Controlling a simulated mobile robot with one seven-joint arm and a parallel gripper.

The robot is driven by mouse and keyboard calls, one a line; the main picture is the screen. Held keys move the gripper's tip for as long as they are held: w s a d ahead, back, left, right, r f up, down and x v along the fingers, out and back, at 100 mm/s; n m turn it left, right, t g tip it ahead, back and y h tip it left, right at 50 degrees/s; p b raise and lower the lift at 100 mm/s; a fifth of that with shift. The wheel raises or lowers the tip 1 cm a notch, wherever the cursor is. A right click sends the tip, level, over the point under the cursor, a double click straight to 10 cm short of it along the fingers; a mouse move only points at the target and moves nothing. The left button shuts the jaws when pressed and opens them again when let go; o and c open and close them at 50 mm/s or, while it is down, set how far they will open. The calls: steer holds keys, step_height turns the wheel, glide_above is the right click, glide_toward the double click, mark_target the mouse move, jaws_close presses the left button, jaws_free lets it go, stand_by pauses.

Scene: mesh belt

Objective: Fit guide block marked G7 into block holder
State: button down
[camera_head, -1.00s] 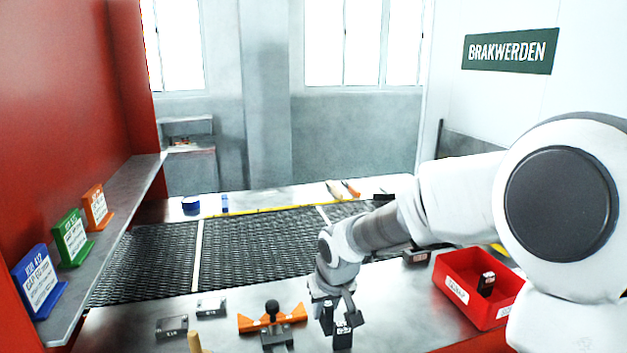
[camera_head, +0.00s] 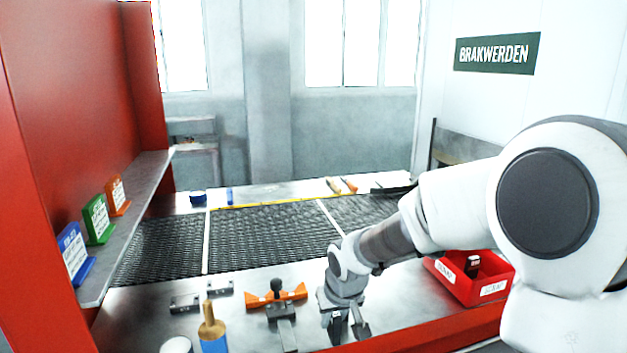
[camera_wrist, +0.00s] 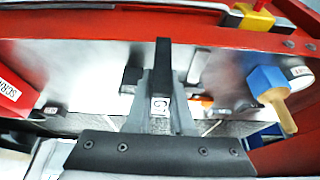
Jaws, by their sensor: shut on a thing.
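My gripper (camera_head: 346,328) is over the bench near its front edge, right of the orange fixture. In the wrist view my gripper (camera_wrist: 160,95) is shut on a dark upright block (camera_wrist: 164,60) with a white label that seems to read G7. In the head view this block is mostly hidden by the fingers. The orange fixture (camera_head: 292,294) has a black knob and a grey bar towards the front. I cannot tell for sure whether it is the block holder.
A red bin (camera_head: 455,284) with a dark block inside stands to the right. A blue brush with a wooden handle (camera_head: 212,330) stands front left. The mesh belt (camera_head: 270,235) runs behind. The red front edge (camera_head: 430,335) borders the bench.

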steer(key=s+d+f+m+h, duration=0.1)
steer(key=s+d+f, duration=0.4)
steer(key=d+f, duration=0.5)
steer(key=shift+d+f+m, duration=0.15)
steer(key=shift+f+m, duration=0.2)
steer(key=shift+m, duration=0.55)
steer(key=shift+d, duration=0.1)
